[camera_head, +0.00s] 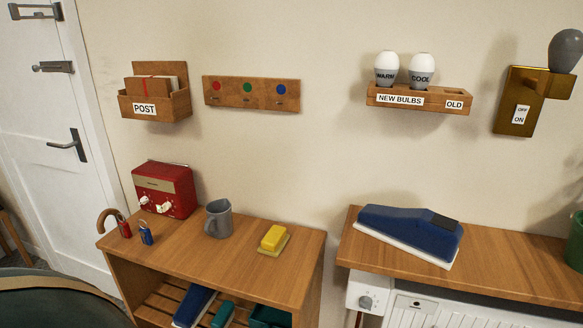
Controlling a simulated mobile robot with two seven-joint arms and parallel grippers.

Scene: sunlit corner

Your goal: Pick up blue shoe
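A blue shoe (400,226) with a white sole and a dark patch on top rests on the right wooden counter (500,275). Another blue item with a pale lower edge (193,305), which looks like a second shoe, is on the slatted shelf under the left wooden table (205,255). It is partly cut off by the picture's lower edge. Neither of my grippers shows in the head view.
The left table holds a red box (165,188), a grey mug (219,219), a yellow block (273,238) and red and blue tags. Green items (223,315) share its shelf. A white heater (450,312) is below the counter. A gap separates the two surfaces.

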